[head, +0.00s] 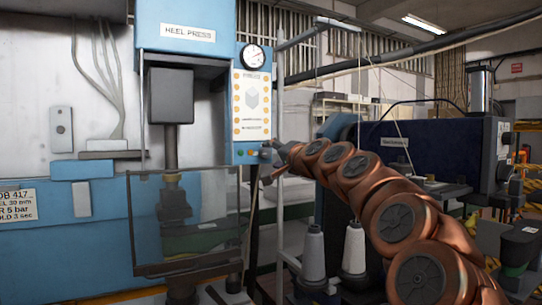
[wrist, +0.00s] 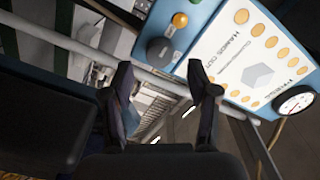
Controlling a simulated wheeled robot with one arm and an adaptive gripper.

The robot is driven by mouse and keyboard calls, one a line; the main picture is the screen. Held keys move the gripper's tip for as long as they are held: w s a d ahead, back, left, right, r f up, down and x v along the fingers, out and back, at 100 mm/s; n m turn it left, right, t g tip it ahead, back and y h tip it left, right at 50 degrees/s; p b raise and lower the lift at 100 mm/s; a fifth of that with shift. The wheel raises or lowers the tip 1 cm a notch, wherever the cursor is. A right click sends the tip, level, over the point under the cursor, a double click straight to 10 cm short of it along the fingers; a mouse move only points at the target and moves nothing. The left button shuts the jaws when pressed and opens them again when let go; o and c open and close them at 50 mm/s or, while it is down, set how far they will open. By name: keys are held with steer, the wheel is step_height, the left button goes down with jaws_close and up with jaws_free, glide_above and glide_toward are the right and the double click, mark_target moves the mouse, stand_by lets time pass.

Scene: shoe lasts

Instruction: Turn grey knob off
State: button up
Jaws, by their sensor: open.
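The grey knob (wrist: 158,50) is a dark round knob on the blue end of the heel press's control panel, beside an orange round button (wrist: 180,20). My gripper (wrist: 160,80) is open and empty in the wrist view. The knob shows beyond and between its two fingertips, apart from them. In the head view my gripper (head: 272,152) is at the lower right corner of the control panel (head: 252,105). The knob cannot be clearly told apart there, and my gripper may hide it.
The blue heel press (head: 187,35) has a gauge (head: 253,56) above the panel and a clear guard (head: 185,225) below left. A pale post (head: 281,110) stands just right of the panel. White thread cones (head: 354,248) and a dark blue machine (head: 440,150) are at right.

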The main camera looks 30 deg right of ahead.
steer(key=s, duration=0.8)
steer(key=shift+s+a, duration=0.3)
steer(key=shift+a, duration=0.1)
steer(key=w+a+f+n+g+y, duration=0.1)
steer(key=a+f+n+g+y, duration=0.15)
steer(key=a+f, duration=0.55)
steer(key=s+a+f+n+g+y, duration=0.1)
steer(key=s+a+f+n+g, duration=0.3)
steer(key=a+f, duration=0.6)
steer(key=s+a+f+n+g+y, duration=0.25)
steer(key=s+a+f+g, duration=0.2)
steer(key=a+f, duration=0.6)
steer(key=s+d+f+n+g+h, duration=0.15)
steer(key=s+f+g, duration=0.35)
steer(key=s+f, duration=0.65)
steer(key=s+f+n+g+h, duration=0.25)
steer(key=s+f+g, duration=0.35)
steer(key=s, duration=1.1)
step_height(320, 180, up, 15)
steer(key=t+p, duration=0.2)
steer(key=p, duration=1.3)
steer(key=shift+w+r, duration=0.15)
steer(key=shift+w, duration=0.05)
